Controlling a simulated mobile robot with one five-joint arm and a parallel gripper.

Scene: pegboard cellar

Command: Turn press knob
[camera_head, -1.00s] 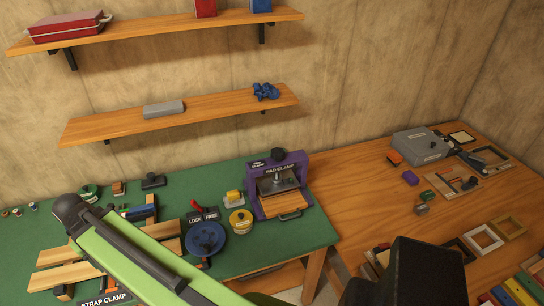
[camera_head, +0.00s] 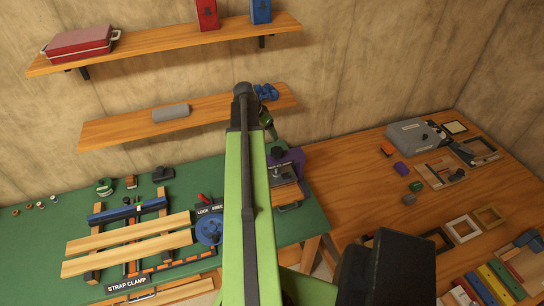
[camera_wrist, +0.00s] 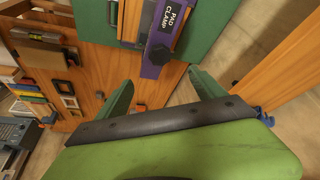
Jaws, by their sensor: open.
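The purple pad clamp press stands on the green bench; in the head view my arm hides much of it, and its purple side (camera_head: 297,158) shows to the right of the arm. In the wrist view its purple top bar (camera_wrist: 153,66) with the "PAD CLAMP" label shows at top centre. In the head view the gripper (camera_head: 267,121) is partly hidden behind my arm.
A wooden shelf (camera_head: 190,117) with a grey block and blue object is on the wall behind. A strap clamp (camera_head: 126,284) and blue round dial (camera_head: 209,230) lie left on the bench. A wooden table (camera_head: 370,205) with frames and blocks stands right.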

